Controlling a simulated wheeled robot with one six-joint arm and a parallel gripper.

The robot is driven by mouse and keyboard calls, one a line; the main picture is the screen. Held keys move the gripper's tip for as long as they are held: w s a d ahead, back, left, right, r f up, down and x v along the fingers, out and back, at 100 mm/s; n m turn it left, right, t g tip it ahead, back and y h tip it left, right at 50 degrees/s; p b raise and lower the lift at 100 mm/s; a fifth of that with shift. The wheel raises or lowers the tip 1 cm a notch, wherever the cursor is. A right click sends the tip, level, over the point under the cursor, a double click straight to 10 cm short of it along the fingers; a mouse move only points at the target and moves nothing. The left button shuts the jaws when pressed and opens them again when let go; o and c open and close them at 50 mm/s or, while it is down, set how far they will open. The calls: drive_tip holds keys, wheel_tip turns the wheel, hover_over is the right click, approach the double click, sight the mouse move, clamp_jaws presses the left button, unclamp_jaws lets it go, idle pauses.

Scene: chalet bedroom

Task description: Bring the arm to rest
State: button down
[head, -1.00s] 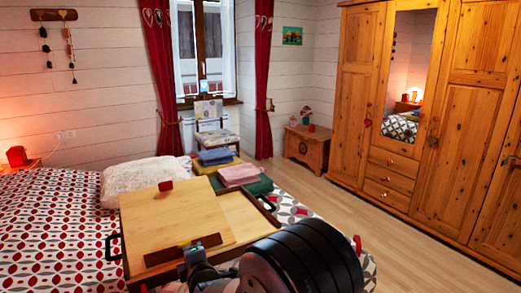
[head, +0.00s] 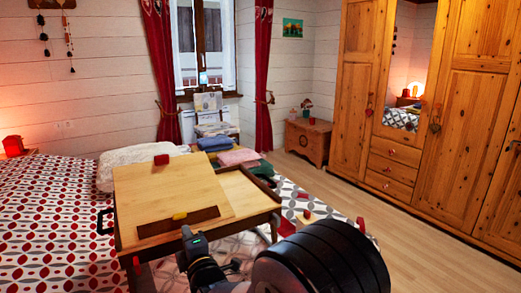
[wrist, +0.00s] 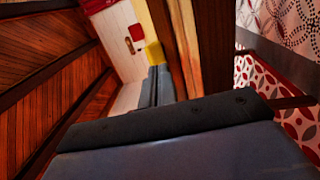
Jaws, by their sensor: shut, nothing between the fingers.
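My gripper shows in the wrist view as two dark grey fingers (wrist: 155,86) closed together, with nothing between them. In the head view my arm (head: 325,258) comes in at the bottom, in front of the wooden bed tray (head: 180,190). A jointed dark part of my arm (head: 205,265) stands just in front of the tray's near edge. The fingertips cannot be made out in the head view.
The tray stands on the patterned bed (head: 60,210); a red block (head: 161,159) sits at its back edge and a small yellow thing (head: 179,215) at its front ledge. Folded cloths (head: 238,157) lie behind. A wardrobe (head: 465,130) stands right; wooden floor (head: 340,190) is open before it.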

drive_tip(key=s+f+t+b, duration=0.1)
drive_tip(key=b, duration=0.1)
drive_tip(key=d+f+t+y+b, duration=0.1)
drive_tip(key=b, duration=0.1)
drive_tip(key=shift+s+b, duration=0.4)
drive_tip(key=shift+f, duration=0.15)
